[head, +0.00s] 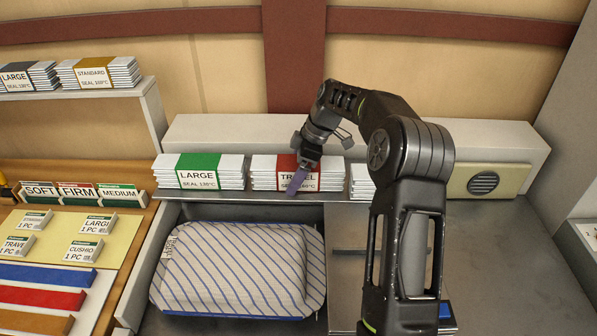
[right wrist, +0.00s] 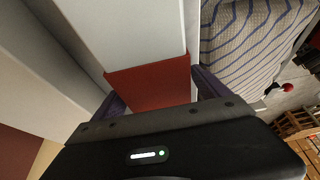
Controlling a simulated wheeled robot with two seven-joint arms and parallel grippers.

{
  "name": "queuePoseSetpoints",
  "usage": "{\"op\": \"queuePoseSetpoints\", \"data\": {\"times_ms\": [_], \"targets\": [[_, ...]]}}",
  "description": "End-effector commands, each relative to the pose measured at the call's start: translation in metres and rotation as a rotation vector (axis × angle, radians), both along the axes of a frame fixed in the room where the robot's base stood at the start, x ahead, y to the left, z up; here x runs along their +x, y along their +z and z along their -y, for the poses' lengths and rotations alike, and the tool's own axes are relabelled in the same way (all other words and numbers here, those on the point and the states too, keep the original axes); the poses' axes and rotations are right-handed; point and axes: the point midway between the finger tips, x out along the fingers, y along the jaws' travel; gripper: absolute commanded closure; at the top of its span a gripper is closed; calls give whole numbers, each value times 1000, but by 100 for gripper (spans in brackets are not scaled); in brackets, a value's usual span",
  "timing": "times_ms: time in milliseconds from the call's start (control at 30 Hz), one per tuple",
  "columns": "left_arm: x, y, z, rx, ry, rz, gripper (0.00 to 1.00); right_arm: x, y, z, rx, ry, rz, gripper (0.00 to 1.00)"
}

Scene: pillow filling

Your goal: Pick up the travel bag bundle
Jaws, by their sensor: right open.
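The travel bag bundle (head: 264,174) is a white stack with a red band and a label reading TRAVEL. It lies on the grey shelf at the back, between two other bundles. My right gripper (head: 299,178) is at its front, and a purple finger covers part of the label. In the right wrist view the bundle's red band (right wrist: 150,84) lies between the two open fingers of the right gripper (right wrist: 162,95). I cannot tell whether either finger touches it. My left gripper is not in view.
A green-banded LARGE bundle (head: 198,172) lies left of the travel bundle. Another white bundle (head: 361,182) lies close on the right, partly hidden by my arm. A striped pillow (head: 238,270) lies in front of and below the shelf. A white ledge (head: 230,133) stands behind.

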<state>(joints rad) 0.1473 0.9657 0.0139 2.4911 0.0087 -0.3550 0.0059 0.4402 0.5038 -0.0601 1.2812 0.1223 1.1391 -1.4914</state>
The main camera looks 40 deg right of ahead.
Motion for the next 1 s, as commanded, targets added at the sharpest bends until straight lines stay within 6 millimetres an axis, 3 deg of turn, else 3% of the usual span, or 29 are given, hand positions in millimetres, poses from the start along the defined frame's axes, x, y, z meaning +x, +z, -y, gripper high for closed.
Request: {"op": "queuePoseSetpoints", "data": {"times_ms": [400,1000], "targets": [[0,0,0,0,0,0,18,0,1,0,-1,0,1,15],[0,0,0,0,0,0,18,0,1,0,-1,0,1,63]]}}
